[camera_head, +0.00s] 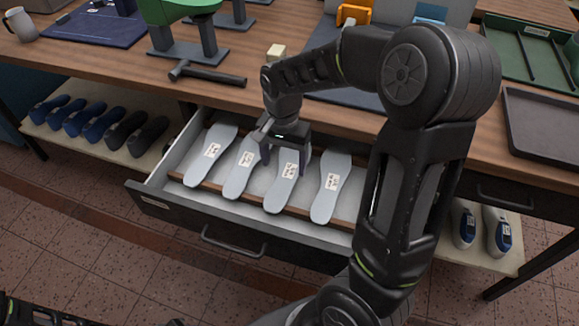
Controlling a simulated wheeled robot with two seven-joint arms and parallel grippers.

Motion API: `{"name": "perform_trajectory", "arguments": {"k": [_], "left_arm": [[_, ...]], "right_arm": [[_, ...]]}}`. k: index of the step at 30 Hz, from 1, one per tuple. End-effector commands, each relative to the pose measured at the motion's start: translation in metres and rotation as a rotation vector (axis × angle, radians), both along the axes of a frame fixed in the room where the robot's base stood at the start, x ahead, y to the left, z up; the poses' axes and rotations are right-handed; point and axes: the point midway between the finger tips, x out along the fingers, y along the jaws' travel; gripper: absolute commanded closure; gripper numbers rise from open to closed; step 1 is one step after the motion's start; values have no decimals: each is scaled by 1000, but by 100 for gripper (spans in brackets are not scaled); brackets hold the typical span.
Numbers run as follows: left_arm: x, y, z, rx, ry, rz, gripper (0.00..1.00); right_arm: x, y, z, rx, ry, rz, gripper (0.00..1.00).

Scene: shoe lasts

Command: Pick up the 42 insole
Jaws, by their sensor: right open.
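Several grey insoles lie side by side in an open drawer (160,203), each with a white label too small to read for certain. From left to right there is a first insole (200,170), a second insole (236,183), a third insole (277,194) and a rightmost insole (322,205). My right gripper (284,163) reaches down into the drawer, open, with its fingers on either side of the third insole's upper part. I cannot tell whether the fingers touch it. My left gripper is not in view.
The wooden worktop (225,97) behind the drawer holds a hammer (205,74), a green last on a stand (175,10) and a dark tray (545,125). Blue and black shoe lasts (90,122) stand on a low shelf at left. Blue-and-white shoes (498,232) stand at right.

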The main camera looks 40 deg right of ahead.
Motion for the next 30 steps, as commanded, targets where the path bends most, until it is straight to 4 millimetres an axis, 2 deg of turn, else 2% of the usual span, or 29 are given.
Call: {"name": "perform_trajectory", "arguments": {"k": [5,12,14,30], "left_arm": [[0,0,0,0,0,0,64],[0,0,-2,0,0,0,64],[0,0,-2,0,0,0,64],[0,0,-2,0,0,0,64]], "right_arm": [[-1,-1,-10,0,4,0,26],[-2,-2,-45,0,4,0,26],[-2,-2,-50,1,3,1,26],[-1,-2,-52,0,0,0,26]]}}
